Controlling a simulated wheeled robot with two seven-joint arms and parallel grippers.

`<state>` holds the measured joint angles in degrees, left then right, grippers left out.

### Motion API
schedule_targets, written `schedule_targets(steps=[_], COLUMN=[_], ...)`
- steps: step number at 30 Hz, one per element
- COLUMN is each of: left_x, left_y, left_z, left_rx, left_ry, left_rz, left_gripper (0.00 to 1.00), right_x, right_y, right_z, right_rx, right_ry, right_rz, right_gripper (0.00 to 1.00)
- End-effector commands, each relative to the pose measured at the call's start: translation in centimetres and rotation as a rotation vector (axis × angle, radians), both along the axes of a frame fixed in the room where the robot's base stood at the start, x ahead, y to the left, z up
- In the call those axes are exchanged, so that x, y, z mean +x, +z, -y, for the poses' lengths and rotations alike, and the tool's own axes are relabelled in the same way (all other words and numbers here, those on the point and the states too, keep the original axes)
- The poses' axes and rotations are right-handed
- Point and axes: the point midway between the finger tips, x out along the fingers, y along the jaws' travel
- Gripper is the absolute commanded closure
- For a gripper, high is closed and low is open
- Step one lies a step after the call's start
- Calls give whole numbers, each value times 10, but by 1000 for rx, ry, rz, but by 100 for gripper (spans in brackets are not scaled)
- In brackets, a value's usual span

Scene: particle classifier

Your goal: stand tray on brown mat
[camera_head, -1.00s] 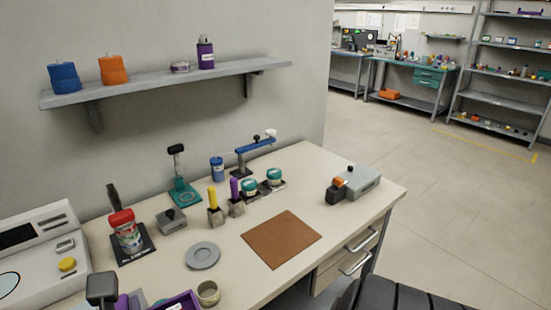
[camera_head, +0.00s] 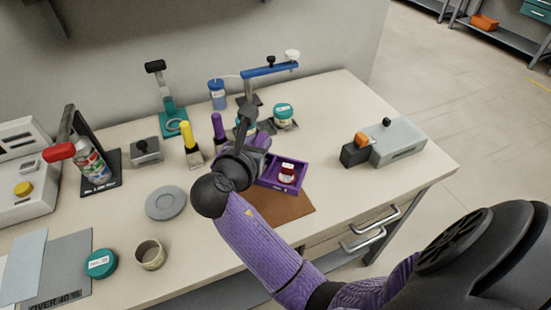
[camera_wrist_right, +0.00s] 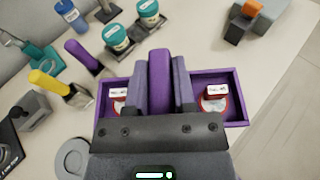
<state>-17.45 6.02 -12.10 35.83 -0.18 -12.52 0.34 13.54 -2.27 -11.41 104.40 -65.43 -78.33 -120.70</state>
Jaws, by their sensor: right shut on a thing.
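The purple tray (camera_head: 273,184) is over the brown mat (camera_head: 283,207), toward its far side; I cannot tell whether it touches the mat. In the right wrist view the tray (camera_wrist_right: 238,113) looks level, with a compartment on each side of a middle grip. Each compartment holds a small red and white labelled item, such as the right one (camera_wrist_right: 214,100). My right gripper (camera_head: 254,150) is shut on the tray's middle grip from above. My right forearm and wrist hide the tray's left part and some of the mat in the head view. My left gripper is out of view.
A grey block device (camera_head: 398,143) stands to the right. Teal-lidded jars (camera_head: 284,112), a yellow-handled tool (camera_head: 191,145) and a blue-armed stand (camera_head: 270,70) are behind and left. A grey disc (camera_head: 166,203) lies left. The table's front edge is close to the mat.

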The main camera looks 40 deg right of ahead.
Motion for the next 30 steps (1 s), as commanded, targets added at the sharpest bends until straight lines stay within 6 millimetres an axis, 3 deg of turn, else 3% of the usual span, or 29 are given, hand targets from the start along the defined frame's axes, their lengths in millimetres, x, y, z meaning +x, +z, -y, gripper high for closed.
schedule_targets(steps=[5, 11, 18, 28, 29, 30], left_x=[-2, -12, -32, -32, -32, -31], left_y=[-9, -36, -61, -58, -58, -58], left_z=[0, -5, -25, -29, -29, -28], left_rx=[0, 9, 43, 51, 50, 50], left_ry=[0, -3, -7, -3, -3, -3], left_rz=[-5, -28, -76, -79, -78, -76], left_gripper=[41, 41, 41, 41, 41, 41], right_x=[3, 3, 3, 3, 3, 3], right_y=[-19, -66, -113, -112, -113, -113], right_z=[8, 8, 7, 7, 7, 7], right_rx=[8, 8, 8, 9, 9, 9], right_ry=[-34, -34, -33, -32, -32, -32], right_rz=[-8, -11, -12, -7, -8, -8], right_gripper=[100, 100, 100, 100, 66, 57])
